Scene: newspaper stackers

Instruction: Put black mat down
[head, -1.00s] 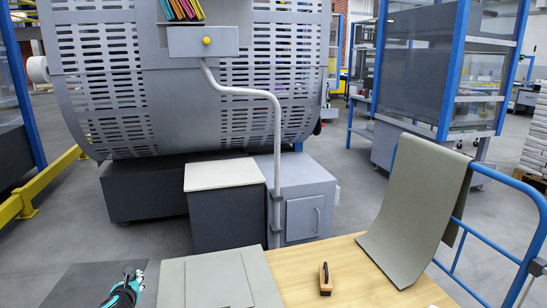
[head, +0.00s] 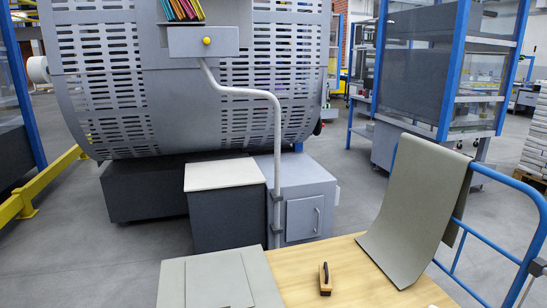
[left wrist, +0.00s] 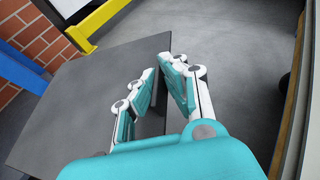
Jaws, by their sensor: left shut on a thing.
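The black mat (left wrist: 85,95) shows in the left wrist view as a flat dark grey sheet. My left gripper (left wrist: 166,68) is shut on its right-hand edge, with the sheet reaching away to the left. Part of the held edge is hidden behind the fingers. Neither the mat nor my left gripper shows in the head view now. My right gripper is in neither view.
A wooden table (head: 350,285) carries grey-green sheets (head: 220,282) and a wooden-backed brush (head: 325,278). Another sheet (head: 415,210) drapes over a blue rail at right. A white-topped cabinet (head: 225,175) stands behind. Grey floor (head: 90,255) is clear at left. A yellow rail (left wrist: 95,24) lies beyond the mat.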

